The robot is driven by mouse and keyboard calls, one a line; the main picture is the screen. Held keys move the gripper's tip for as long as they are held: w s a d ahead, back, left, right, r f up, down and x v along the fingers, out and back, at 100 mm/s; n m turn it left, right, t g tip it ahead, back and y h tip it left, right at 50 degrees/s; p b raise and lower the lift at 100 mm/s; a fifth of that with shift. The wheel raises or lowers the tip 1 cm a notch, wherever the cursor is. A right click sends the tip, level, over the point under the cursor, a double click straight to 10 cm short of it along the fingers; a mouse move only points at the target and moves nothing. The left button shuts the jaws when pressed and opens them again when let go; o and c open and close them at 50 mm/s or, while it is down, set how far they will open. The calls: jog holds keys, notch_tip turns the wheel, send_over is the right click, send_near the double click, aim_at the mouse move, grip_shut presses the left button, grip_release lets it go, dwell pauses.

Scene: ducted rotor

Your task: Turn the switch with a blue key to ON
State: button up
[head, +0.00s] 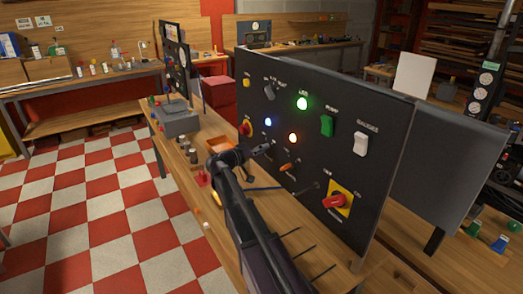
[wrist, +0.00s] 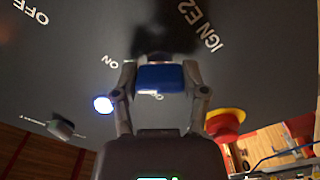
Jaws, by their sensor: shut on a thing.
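The blue key (wrist: 160,77) sits on the black switch panel (wrist: 75,60), between the two fingers of my gripper (wrist: 161,84) in the wrist view. The fingers close on it from both sides. White lettering reads ON at its upper left, IGN E2 at its upper right and OFF in the far corner; a label under the key is partly covered. In the head view my gripper (head: 262,148) is against the panel, and it hides the key there. I cannot tell which mark the key points to.
A lit blue lamp (wrist: 103,104) is beside the left finger, and a red knob on a yellow base (wrist: 224,122) is at the right. The panel also has a green switch (head: 327,125), a white switch (head: 361,143) and a red rotary handle (head: 334,201).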

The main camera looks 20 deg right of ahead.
dwell(0.4)
jog(key=o, duration=1.2)
jog(key=shift+c, duration=0.2)
jog(key=shift+a, duration=0.15)
jog(key=s+a, duration=0.2)
jog(key=a, duration=0.9)
jog(key=shift+s+a, duration=0.2)
